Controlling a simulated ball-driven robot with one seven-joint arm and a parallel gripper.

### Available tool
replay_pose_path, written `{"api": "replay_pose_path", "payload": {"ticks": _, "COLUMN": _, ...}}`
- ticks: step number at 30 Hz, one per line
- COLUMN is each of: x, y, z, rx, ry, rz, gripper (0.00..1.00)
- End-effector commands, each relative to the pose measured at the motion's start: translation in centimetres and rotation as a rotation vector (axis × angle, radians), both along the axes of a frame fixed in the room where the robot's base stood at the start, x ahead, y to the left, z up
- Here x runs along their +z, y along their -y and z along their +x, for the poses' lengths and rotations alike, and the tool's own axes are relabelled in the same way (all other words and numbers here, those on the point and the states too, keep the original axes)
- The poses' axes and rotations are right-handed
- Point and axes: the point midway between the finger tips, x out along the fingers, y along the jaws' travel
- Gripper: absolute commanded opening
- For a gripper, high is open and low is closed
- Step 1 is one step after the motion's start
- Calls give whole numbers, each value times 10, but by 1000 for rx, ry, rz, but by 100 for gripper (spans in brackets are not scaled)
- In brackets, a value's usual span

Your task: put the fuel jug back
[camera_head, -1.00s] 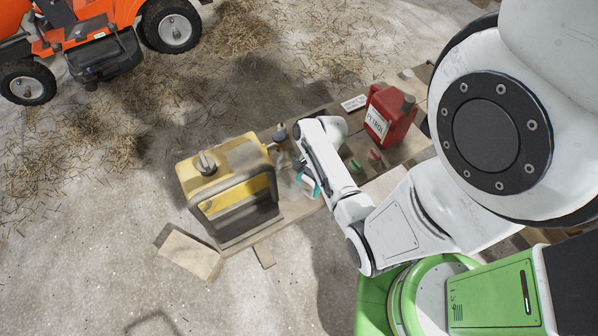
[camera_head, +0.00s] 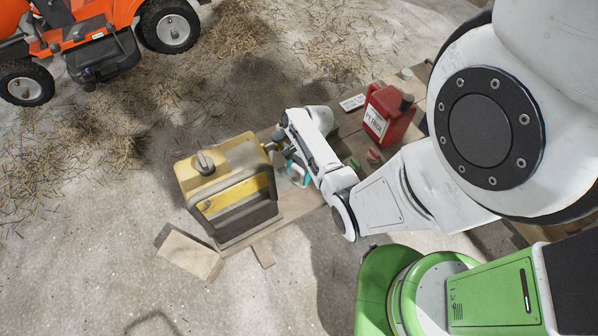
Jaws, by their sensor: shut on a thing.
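A small pale jug with a teal handle (camera_head: 298,173) shows beside the yellow generator, below the end of my arm. The jug is partly covered, so its tilt and any contents are unclear. My gripper (camera_head: 289,153) is at the generator's right side, largely hidden by my own wrist; it is shut on the jug. The yellow generator (camera_head: 232,180) has a dark front and a knob on top, and a small fitting at its upper right corner lies close to my gripper. A red petrol can (camera_head: 388,114) with a dark cap stands further right.
Wooden boards (camera_head: 308,203) carry the generator and the can. A white label (camera_head: 352,103) and small green and red items lie near the can. A loose wooden block (camera_head: 190,255) lies at front left. An orange mower (camera_head: 95,40) stands at the back left on straw-strewn floor.

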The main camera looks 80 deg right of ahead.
Motion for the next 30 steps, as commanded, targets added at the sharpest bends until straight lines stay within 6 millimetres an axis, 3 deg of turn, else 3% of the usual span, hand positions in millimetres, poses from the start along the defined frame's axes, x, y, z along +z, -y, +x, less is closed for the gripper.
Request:
{"api": "replay_pose_path", "payload": {"ticks": 9, "x": -1, "y": 0, "z": 0, "rx": 0, "ry": 0, "rz": 0, "gripper": 86}}
{"api": "replay_pose_path", "payload": {"ticks": 19, "x": 5, "y": 2, "z": 0, "rx": 1, "ry": 1, "rz": -1, "gripper": 86}}
{"api": "replay_pose_path", "payload": {"ticks": 30, "x": 68, "y": 25, "z": -12, "rx": -1, "ry": 3, "rz": -4, "gripper": 86}}
